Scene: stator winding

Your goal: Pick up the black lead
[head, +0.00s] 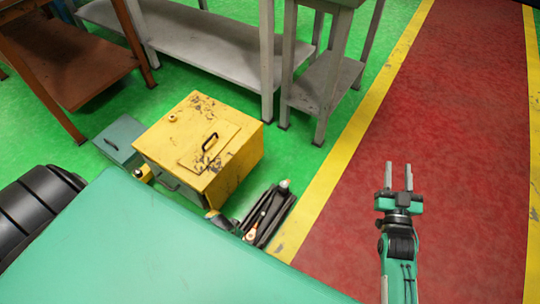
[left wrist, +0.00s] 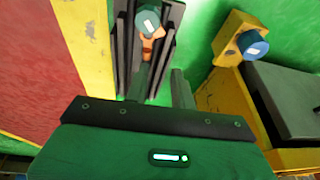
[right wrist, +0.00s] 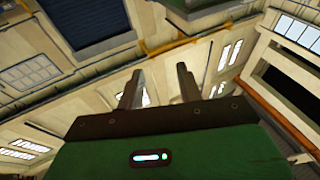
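Several dark, long bars (head: 265,214) lie in a bundle on the floor beside the yellow cabinet in the head view; I cannot tell which part is the black lead. In the left wrist view the dark bars (left wrist: 122,50) are beyond the fingers, with an orange piece (left wrist: 152,46) and a teal round cap (left wrist: 147,21) among them. My left gripper (left wrist: 161,80) is open, with its fingers pointing toward the bundle; no contact is clear. My right gripper (head: 398,165) is open and empty over the red floor, its fingers (right wrist: 158,86) apart in the right wrist view.
A yellow cabinet (head: 190,140) with a black handle stands left of the bundle, with a small teal box (head: 120,138) beside it. Grey benches (head: 215,50) and a brown rack (head: 65,60) stand behind. The red lane (head: 440,110) is clear.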

